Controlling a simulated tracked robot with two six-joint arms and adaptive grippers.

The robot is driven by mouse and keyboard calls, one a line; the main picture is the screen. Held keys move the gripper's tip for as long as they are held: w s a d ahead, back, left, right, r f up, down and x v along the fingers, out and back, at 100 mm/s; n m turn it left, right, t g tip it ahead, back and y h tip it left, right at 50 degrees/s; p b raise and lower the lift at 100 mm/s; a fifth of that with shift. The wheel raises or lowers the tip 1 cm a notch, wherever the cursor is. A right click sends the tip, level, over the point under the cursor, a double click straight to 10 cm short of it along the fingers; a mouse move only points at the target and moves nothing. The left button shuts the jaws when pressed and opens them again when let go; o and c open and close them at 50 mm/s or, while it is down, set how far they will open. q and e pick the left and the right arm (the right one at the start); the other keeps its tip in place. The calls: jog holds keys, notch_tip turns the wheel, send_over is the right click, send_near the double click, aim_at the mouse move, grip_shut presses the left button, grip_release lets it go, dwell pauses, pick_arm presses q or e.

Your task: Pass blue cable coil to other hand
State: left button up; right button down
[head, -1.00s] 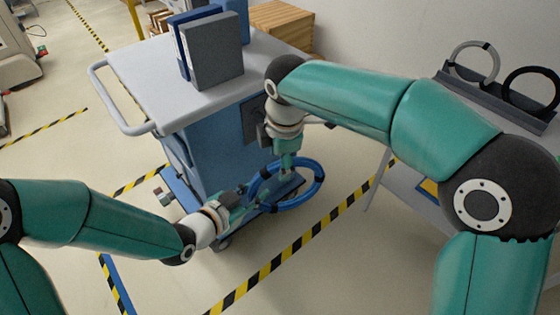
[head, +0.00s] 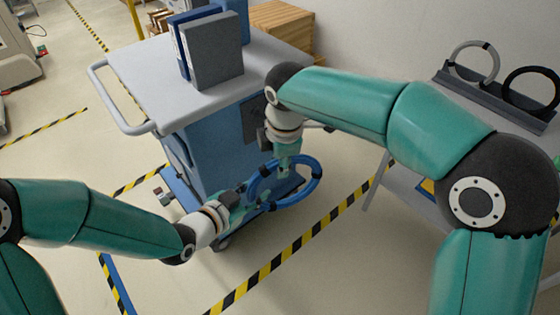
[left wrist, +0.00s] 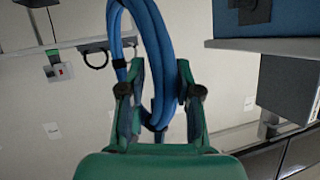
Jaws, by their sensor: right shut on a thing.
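The blue cable coil (head: 316,181) hangs in the air in front of the blue cart, tilted. My right gripper (head: 284,170) reaches down from above and is shut on the coil's upper part. My left gripper (head: 252,199) is at the coil's left lower side. In the left wrist view, the coil (left wrist: 155,38) passes between the left fingers (left wrist: 160,98). These fingers stand apart on either side of the coil, with a narrow gap visible. Black ties wrap the coil in places.
The blue cart (head: 215,160) with a grey top (head: 150,80) stands just behind both grippers and carries upright boxes or binders (head: 215,52). On the right, a grey rack (head: 490,98) holds a grey coil (head: 456,62) and a black coil (head: 508,88). Front floor is clear.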

pick_arm(q)
jog(key=o, duration=0.3)
